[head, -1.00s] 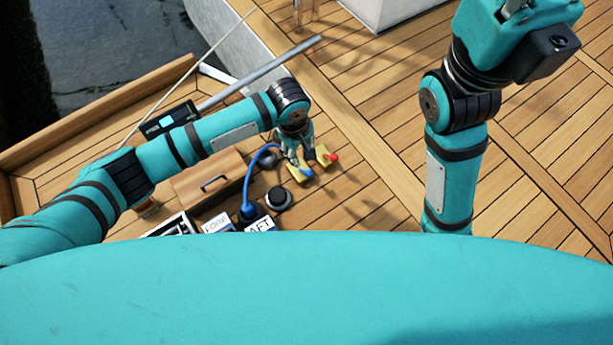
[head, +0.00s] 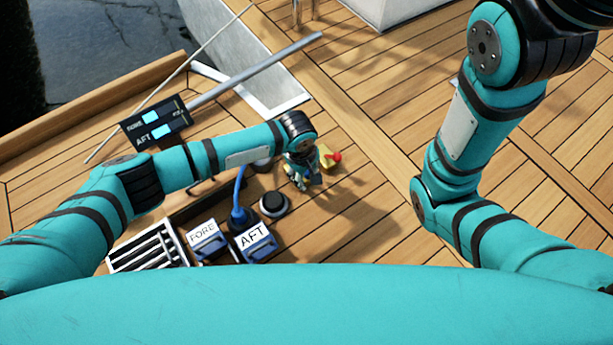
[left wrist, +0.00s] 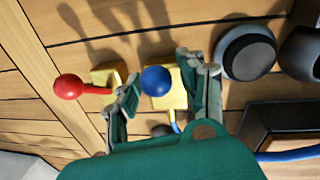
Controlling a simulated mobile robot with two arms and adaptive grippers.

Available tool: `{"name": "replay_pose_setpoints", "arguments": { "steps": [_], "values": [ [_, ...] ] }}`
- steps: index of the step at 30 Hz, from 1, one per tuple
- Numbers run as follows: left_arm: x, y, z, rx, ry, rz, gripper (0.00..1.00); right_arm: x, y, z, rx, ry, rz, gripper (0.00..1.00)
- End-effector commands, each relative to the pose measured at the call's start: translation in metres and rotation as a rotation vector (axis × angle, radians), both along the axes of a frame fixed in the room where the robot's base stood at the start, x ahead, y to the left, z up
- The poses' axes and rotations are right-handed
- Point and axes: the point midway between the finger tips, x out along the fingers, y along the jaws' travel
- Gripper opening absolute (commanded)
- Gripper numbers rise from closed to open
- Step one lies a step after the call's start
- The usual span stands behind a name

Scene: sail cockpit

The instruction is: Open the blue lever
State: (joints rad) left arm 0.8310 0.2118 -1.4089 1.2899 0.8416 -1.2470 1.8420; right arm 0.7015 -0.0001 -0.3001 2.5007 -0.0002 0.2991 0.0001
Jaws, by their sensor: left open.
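The blue lever's round blue knob (left wrist: 156,80) shows in the left wrist view on a yellow base (left wrist: 168,94). My left gripper (left wrist: 161,68) is open, with one finger on either side of the knob; I cannot tell whether either touches it. In the head view my left gripper (head: 301,178) points down at the deck and hides the blue lever. My right arm rises at the right of the head view, and its gripper is out of frame.
A red-knobbed lever (left wrist: 68,87) stands beside the blue one; it also shows in the head view (head: 334,157). A round black-and-white fixture (left wrist: 248,52) is on the other side. FORE (head: 203,238) and AFT (head: 254,240) boxes sit nearer, with a blue hose (head: 239,190).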

Motion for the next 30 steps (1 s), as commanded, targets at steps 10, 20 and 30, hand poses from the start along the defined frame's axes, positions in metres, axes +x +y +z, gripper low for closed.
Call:
{"name": "replay_pose_setpoints", "arguments": {
  "steps": [10,20,30],
  "values": [
    [0.0002,-0.0003,-0.0013,0.000,0.000,0.000,0.36,-0.0002,0.0001,-0.0011,0.000,-0.001,0.000,0.56],
    [0.0003,-0.0001,-0.0014,0.000,0.000,0.000,0.00,-0.0001,0.0001,-0.0013,0.000,-0.001,0.000,0.56],
    [0.0007,-0.0005,-0.0011,-0.001,-0.002,-0.001,0.00,0.0000,0.0001,-0.0013,0.000,0.000,0.000,0.56]
  ]
}}
